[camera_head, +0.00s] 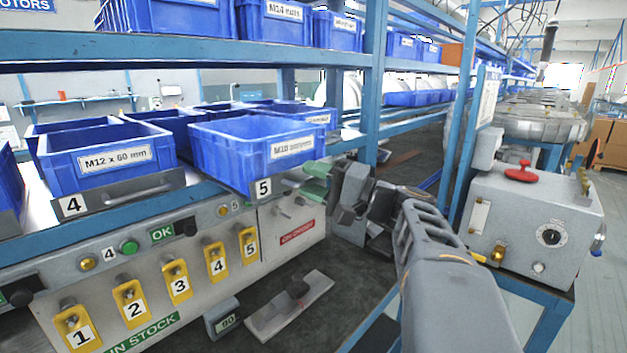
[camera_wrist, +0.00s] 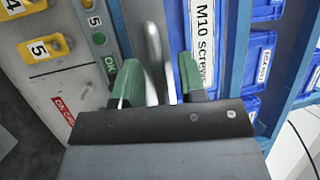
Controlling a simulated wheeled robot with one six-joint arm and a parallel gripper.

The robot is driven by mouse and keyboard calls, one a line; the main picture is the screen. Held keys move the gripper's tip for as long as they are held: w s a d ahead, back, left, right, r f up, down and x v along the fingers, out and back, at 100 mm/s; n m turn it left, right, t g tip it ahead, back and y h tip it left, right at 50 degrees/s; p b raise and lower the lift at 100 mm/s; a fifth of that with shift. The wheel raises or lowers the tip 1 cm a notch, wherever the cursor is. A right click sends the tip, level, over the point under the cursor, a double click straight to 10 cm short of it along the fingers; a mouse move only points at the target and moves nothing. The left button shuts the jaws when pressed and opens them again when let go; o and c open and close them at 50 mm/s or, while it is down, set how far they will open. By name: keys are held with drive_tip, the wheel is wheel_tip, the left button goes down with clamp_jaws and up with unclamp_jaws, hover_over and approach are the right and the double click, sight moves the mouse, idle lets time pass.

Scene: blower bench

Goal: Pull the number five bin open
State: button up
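The number five bin (camera_head: 228,160) is a blue tray with a white M10 label, sitting on the shelf above the grey panel. A black "5" plate (camera_head: 263,187) is at its lower front. In the wrist view, its M10 screws label (camera_wrist: 201,40) is near the top. My gripper (camera_head: 314,181) is at the right of the bin's front, with green fingertips. In the wrist view, my gripper (camera_wrist: 160,84) is open. A curved metal handle (camera_wrist: 154,60) shows between its fingers, with small gaps at the sides. The head view hides most of the handle.
The number four bin (camera_head: 106,160) stands to the left. Below is the panel with yellow numbered tags (camera_head: 180,280) and buttons. A grey control box (camera_head: 530,215) with a red button is at the right. A blue upright (camera_head: 374,85) stands behind my gripper.

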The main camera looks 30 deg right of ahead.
drive_tip(key=v, duration=1.4)
drive_tip(key=shift+w, duration=0.1)
idle(0.3)
